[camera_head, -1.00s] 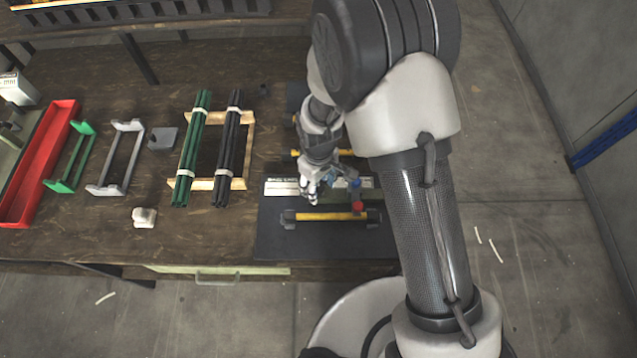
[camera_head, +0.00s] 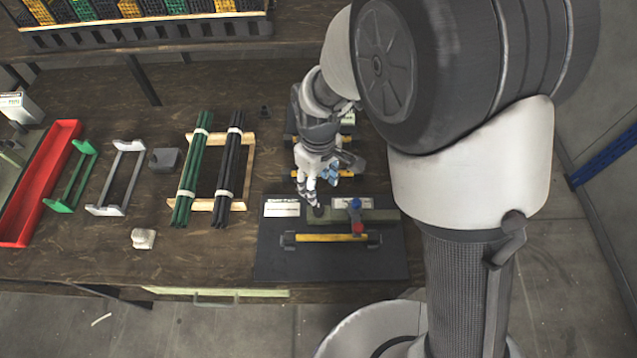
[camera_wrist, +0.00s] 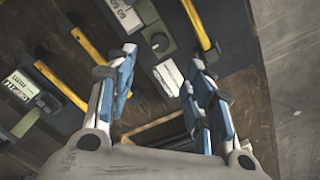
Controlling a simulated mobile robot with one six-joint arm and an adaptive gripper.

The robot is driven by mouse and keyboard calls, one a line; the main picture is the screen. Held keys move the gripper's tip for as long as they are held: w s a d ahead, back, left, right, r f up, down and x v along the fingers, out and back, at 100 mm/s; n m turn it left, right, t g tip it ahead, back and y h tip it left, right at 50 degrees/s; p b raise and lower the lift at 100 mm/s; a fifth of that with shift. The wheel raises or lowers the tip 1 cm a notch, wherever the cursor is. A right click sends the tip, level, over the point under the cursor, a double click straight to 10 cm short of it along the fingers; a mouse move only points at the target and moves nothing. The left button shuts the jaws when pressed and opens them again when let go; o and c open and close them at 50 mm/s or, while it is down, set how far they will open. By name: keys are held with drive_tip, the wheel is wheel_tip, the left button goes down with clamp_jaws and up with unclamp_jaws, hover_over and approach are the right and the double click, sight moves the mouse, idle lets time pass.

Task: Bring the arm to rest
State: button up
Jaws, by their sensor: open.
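My gripper (camera_head: 312,190) hangs over the rivet press area on the right part of the bench, fingers pointing down. In the wrist view my gripper (camera_wrist: 165,95) is open, its two blue-and-grey fingers apart with nothing between them. A second press with a yellow bar lies partly hidden behind my gripper. In the wrist view, yellow bars (camera_wrist: 92,43) and white label plates (camera_wrist: 168,76) lie below the fingers.
Left of the mat, green rods (camera_head: 188,180) and black rods (camera_head: 229,165) lie on a wooden rack (camera_head: 247,170). Further left are a grey block (camera_head: 165,160), a grey stand (camera_head: 104,210), a green stand (camera_head: 62,206) and a red tray (camera_head: 17,241). A small white part (camera_head: 143,238) lies near the front edge. A shelf with bins crosses the back.

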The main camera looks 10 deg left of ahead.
idle(0.3)
drive_tip(key=s+d+r+m+t, duration=0.2)
drive_tip(key=d+r+m, duration=0.3)
drive_tip(key=d+r, duration=0.85)
drive_tip(key=s+d+r+m+t, duration=0.2)
drive_tip(key=s+d+r+m, duration=0.4)
drive_tip(key=s+d+r, duration=0.2)
drive_tip(key=s+d, duration=0.2)
drive_tip(key=s, duration=0.2)
drive_tip(key=shift+s+r+m+t, duration=0.3)
drive_tip(key=shift+s+m, duration=0.1)
